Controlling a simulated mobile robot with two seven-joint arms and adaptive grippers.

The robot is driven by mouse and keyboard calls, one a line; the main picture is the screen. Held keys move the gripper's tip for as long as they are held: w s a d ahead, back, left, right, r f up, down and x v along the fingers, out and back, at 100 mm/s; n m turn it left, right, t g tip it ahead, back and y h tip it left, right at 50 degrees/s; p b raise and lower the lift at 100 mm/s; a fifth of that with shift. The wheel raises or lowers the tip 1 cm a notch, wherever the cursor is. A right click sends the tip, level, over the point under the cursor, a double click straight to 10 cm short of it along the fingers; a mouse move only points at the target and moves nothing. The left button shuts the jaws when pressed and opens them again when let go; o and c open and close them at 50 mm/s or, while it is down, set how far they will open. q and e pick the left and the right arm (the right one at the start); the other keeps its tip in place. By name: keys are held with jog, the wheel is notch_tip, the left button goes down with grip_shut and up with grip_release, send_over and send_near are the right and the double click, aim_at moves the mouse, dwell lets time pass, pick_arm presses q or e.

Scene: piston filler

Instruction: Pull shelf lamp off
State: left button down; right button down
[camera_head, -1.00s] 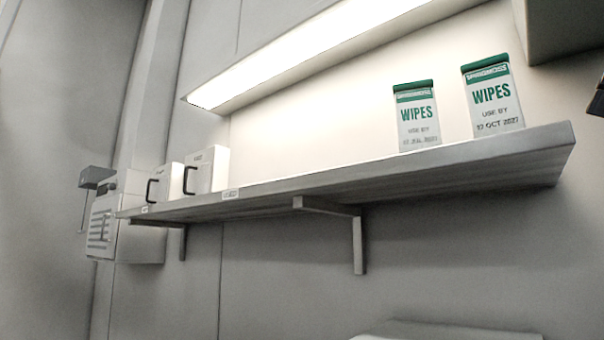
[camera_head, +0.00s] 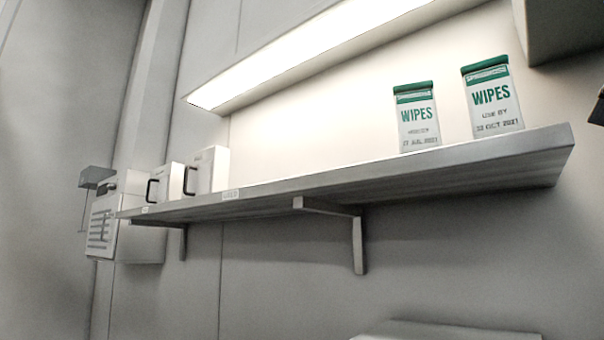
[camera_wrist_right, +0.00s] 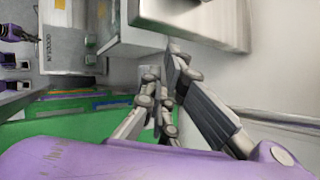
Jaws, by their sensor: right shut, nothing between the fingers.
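The shelf lamp (camera_head: 300,52) is a long bright strip above the wall shelf, and it is lit in the head view. No pull cord can be made out hanging from it. My right gripper (camera_wrist_right: 165,78) shows in the wrist view with its fingers shut and nothing between them. It is close to a pale box-like housing, and I cannot tell if it touches it. The lamp cannot be recognised in the wrist view. My left gripper is in neither view.
The shelf (camera_head: 400,178) carries two wipes packs (camera_head: 417,117) at the right and two white boxes with black handles (camera_head: 207,170) at the left. A vented wall box (camera_head: 125,222) is beyond its left end. A green surface (camera_wrist_right: 75,118) lies below my right gripper.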

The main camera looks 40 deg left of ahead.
jog(key=shift+f, duration=1)
dwell(0.8)
jog(key=shift+r, duration=1.45)
notch_tip(320, 180, up, 6)
